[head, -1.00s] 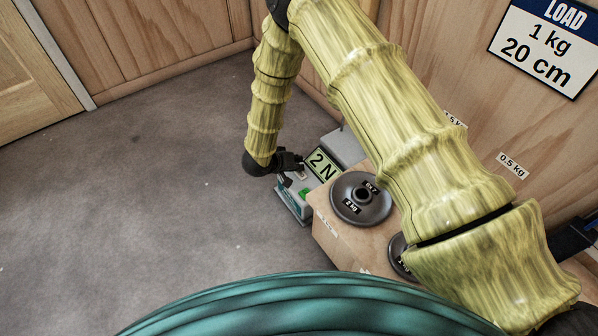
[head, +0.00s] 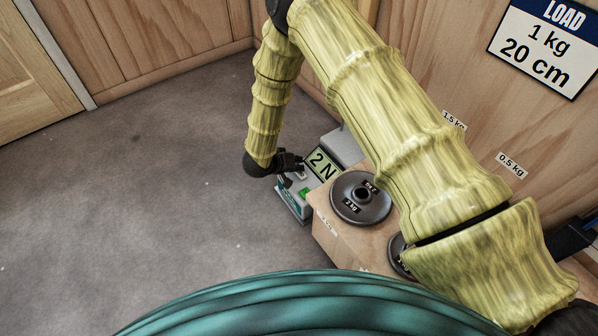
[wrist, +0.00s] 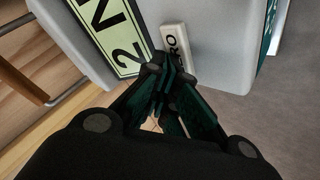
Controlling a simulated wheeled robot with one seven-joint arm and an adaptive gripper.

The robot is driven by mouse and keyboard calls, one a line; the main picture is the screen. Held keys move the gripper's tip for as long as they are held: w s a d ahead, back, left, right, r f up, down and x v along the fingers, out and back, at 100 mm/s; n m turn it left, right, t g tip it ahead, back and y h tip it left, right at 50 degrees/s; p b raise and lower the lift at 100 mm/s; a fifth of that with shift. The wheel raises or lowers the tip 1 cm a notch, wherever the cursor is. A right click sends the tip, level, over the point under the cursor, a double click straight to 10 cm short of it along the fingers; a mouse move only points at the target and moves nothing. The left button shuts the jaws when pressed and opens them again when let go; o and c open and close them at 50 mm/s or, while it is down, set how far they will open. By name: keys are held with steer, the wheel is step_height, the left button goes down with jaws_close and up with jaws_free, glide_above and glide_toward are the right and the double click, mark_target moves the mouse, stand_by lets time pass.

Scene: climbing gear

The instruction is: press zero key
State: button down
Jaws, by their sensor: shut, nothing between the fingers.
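The zero key is a pale key lettered "RO" at its visible end (wrist: 174,39) in the wrist view; my fingers cover part of it. It sits beside the display (wrist: 112,38), which reads "2 N" in the head view (head: 322,163). My gripper (wrist: 160,75) is shut and empty, its fingertips at the near end of the key. I cannot tell whether they touch it. In the head view my gripper (head: 299,162) is over the grey device, beside the display.
A wooden block (head: 322,236) stands right of the device and bears a dark weight disc (head: 345,210). Another disc is partly hidden behind my arm. A wall sign (head: 547,44) reads "LOAD 1 kg 20 cm". Bare floor (head: 150,200) lies to the left.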

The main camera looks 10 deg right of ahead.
steer(key=shift+f, duration=0.15)
stand_by(0.5)
steer(key=shift+r+p, duration=0.85)
steer(key=shift+p, duration=0.25)
steer(key=shift+r+p, duration=2.45)
steer(key=shift+p, duration=0.05)
